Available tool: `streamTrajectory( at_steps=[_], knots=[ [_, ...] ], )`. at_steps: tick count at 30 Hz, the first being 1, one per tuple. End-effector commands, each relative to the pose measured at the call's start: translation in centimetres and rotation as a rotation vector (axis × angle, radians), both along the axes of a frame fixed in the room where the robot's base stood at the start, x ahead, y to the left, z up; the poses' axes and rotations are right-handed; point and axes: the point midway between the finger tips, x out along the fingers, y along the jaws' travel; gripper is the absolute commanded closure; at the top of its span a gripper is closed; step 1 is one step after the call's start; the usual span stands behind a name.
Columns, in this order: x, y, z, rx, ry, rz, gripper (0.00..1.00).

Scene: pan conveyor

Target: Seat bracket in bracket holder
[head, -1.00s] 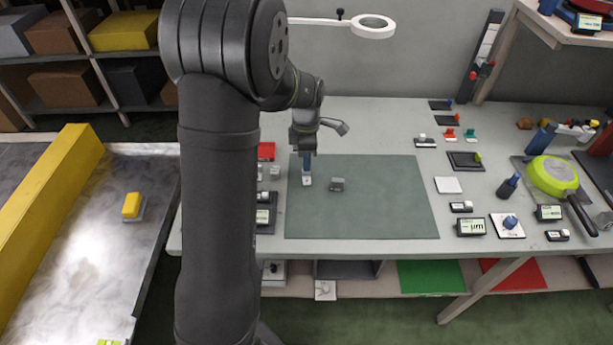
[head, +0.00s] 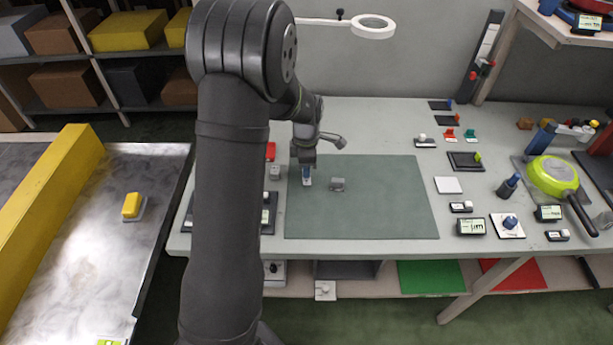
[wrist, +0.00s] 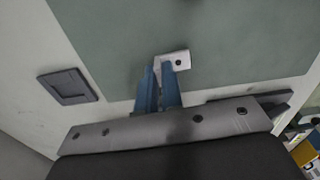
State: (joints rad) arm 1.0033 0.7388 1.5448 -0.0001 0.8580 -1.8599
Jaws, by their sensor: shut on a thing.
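The bracket (head: 307,183) is a small pale metal piece with a dark hole in its flat plate, at the left part of the green mat. My gripper (head: 307,175) points down over it, with its blue fingers shut on it. In the wrist view the fingers (wrist: 160,88) reach to the near part of the bracket (wrist: 180,60), and its holed plate sticks out beyond them. The fingers hide the rest of it.
The green mat (head: 380,215) is otherwise clear. A dark recessed square (wrist: 68,86) lies off the mat in the wrist view. A magnifier (head: 373,27) stands behind. A green pan (head: 552,175) and several small items crowd the right. My arm hides part of the left.

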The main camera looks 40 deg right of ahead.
Motion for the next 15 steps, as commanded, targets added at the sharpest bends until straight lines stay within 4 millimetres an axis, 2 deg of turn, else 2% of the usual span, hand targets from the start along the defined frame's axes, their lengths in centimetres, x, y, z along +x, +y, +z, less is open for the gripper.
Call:
streamTrajectory(
  at_steps=[8, 11, 15],
  knots=[
    [0.0, 0.0, 0.3, -0.001, -0.001, 0.0, 1.0],
    [0.0, -0.1, 1.0, -0.002, -0.001, 0.0, 1.0],
    [0.0, -0.1, 3.1, -0.003, -0.002, 0.0, 1.0]
  ],
)
